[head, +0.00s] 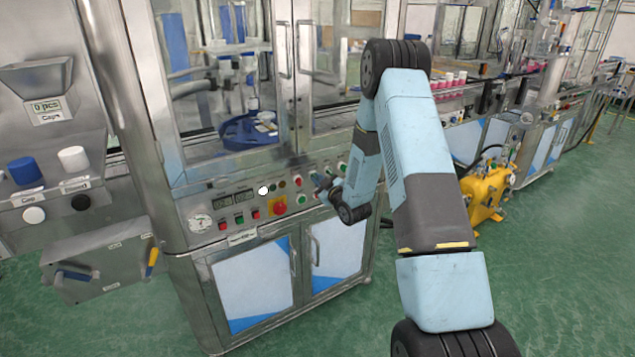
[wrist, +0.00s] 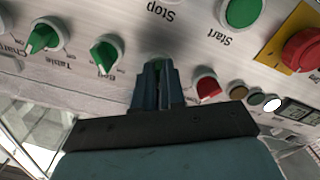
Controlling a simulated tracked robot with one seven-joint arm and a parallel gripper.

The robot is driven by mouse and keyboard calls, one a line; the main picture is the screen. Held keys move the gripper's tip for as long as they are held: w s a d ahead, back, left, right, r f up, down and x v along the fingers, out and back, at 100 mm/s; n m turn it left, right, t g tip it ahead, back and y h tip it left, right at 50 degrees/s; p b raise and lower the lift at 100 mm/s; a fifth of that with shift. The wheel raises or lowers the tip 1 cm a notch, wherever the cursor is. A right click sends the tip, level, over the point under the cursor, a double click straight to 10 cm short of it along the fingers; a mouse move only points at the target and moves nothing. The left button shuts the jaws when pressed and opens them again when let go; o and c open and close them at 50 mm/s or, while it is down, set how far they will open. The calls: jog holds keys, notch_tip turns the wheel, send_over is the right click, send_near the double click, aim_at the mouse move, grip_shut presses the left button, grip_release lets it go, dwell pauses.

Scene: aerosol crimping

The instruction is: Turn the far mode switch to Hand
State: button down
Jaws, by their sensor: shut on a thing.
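The control panel (head: 318,168) is on the front of the steel machine in the head view. My gripper (head: 325,181) is at its right part, partly hidden by my arm. In the wrist view, turned upside down, my gripper (wrist: 157,72) is shut around a green knob (wrist: 158,60). Only a sliver of this knob shows between the fingers. Its label and pointing are hidden, and I cannot read Hand anywhere. Two green switch knobs (wrist: 104,55) and (wrist: 44,38) sit to its left, with labels like Belt and Table. A red knob (wrist: 207,87) is to its right.
In the wrist view, a green Start button (wrist: 242,12) and a red emergency stop (wrist: 303,48) on yellow are at the upper right. A white lamp (wrist: 272,103) is lit nearby. Glass doors (head: 235,75) stand above the panel; a yellow pump (head: 487,190) is on the floor right.

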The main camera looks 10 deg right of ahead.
jog(key=shift+s+a+f, duration=0.1)
jog(key=shift+f, duration=0.05)
jog(key=c, duration=1.2)
grip_release()
jog(key=v, duration=1.3)
jog(key=shift+s, duration=0.3)
